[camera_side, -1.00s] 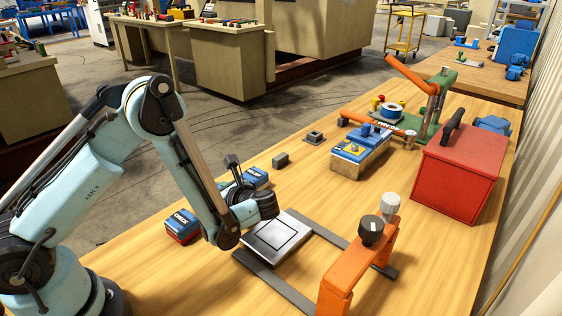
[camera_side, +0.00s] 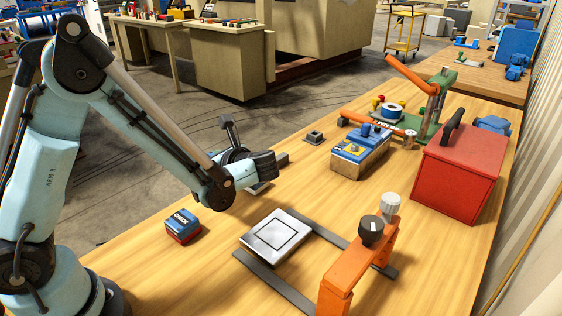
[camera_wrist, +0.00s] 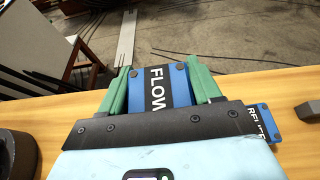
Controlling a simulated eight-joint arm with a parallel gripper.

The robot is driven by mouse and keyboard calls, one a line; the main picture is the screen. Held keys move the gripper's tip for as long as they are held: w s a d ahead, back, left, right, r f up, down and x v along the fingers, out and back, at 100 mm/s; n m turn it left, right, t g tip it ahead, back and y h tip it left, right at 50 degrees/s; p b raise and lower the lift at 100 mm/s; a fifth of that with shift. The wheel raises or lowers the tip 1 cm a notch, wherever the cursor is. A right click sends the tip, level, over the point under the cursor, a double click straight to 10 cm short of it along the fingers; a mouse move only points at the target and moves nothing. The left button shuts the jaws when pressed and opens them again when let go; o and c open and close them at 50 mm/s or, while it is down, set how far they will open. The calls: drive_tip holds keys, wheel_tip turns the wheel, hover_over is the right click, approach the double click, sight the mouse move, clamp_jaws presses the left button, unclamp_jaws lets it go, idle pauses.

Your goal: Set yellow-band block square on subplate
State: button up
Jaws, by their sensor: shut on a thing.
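My gripper (camera_wrist: 154,78) is shut on a blue block with a black strip lettered FLOW (camera_wrist: 176,88), between its green fingers. The block's sides are hidden, so I cannot tell its band colour. In the side view my gripper (camera_side: 245,170) is over the table behind the subplate, and its wrist hides what it holds. The subplate (camera_side: 276,237), a silver plate with a black square outline, lies bare on the table.
A red-banded CHECK block (camera_side: 182,226) stands left of the subplate. A blue RELIEF block (camera_wrist: 263,122) is right of my gripper in the wrist view. An orange clamp frame (camera_side: 350,268) stands right of the subplate.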

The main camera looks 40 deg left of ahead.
drive_tip(key=shift+r, duration=0.4)
drive_tip(key=shift+w+r, duration=0.1)
drive_tip(key=shift+r, duration=0.2)
drive_tip(key=d+r+m+t, duration=0.1)
drive_tip(key=r+t, duration=0.1)
drive_tip(key=w+d+r+m+t, duration=0.1)
drive_tip(key=m+t, duration=0.1)
drive_tip(key=w+r+m+t+h, duration=0.1)
drive_tip(key=r+m+t, duration=0.1)
drive_tip(key=shift+w+d+r, duration=0.1)
drive_tip(key=shift+d+r, duration=0.2)
drive_tip(key=shift+d, duration=0.1)
drive_tip(key=d+r+m+t+h, duration=0.3)
drive_tip(key=r+m+h, duration=0.1)
drive_tip(key=r, duration=0.3)
drive_tip(key=w+d+r+m+t+h, duration=0.1)
drive_tip(key=d+r+m+t+h, duration=0.2)
drive_tip(key=r+m, duration=0.3)
drive_tip(key=shift+d+r+t+h, duration=0.3)
drive_tip(key=shift+r+t+h, duration=0.1)
drive_tip(key=shift+t+h, duration=0.3)
drive_tip(key=shift+w, duration=0.1)
idle(0.9)
